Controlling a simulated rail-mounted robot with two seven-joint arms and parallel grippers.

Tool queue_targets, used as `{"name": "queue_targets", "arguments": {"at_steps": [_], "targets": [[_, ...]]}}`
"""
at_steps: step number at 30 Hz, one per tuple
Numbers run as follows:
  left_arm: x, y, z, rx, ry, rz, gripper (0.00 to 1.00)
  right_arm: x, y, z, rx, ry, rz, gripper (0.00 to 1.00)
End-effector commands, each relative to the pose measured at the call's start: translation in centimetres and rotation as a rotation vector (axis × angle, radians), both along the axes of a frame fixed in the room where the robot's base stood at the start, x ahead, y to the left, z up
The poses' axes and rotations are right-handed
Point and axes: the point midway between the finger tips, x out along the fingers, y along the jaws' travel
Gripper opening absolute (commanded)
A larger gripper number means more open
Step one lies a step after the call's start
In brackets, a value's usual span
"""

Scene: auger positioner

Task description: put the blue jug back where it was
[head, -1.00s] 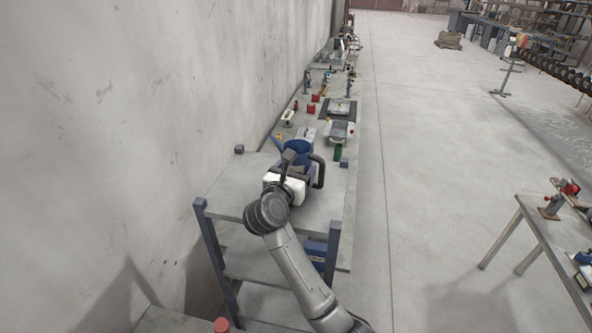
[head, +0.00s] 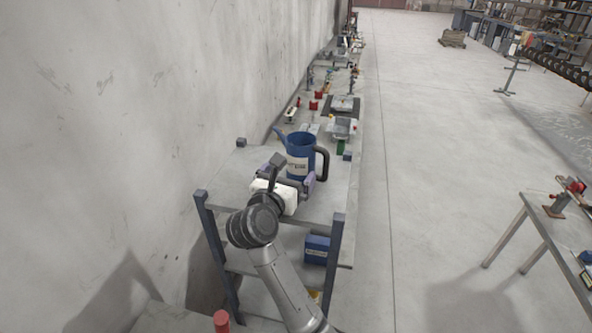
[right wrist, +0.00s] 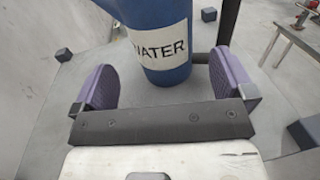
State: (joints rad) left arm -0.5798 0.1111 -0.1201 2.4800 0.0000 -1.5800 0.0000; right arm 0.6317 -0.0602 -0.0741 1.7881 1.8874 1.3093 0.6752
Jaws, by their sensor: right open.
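The blue jug (head: 300,155) stands upright on the grey shelf top (head: 333,195), with its spout to the left and its black handle to the right. In the right wrist view the jug (right wrist: 165,72) shows a white label reading "WATER". My right gripper (head: 290,178) is at the near side of the jug. Its purple pads (right wrist: 165,85) are wide apart, one on each side of the jug's lower body, with visible gaps. The jug's top is cut off in the wrist view. My left gripper is not in view.
A blue box (head: 317,249) sits on a lower shelf. Dark corner posts (head: 337,225) rise at the shelf's edges. A long bench (head: 352,105) with tools runs beyond, along the wall. A table (head: 545,225) stands at right across open floor.

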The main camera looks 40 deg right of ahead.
Motion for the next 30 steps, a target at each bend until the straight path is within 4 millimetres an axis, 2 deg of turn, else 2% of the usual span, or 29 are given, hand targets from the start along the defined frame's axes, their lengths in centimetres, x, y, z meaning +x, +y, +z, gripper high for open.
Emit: {"name": "queue_targets", "arguments": {"at_steps": [4,12,30], "targets": [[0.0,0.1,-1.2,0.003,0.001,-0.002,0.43,-1.2,2.4,-0.3,0.003,-0.001,0.003,1.00],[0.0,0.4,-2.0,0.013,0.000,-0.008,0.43,-2.6,4.8,-0.1,0.000,0.000,0.001,1.00],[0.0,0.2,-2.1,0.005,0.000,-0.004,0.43,-2.9,5.2,0.1,-0.001,0.000,0.000,1.00]]}}
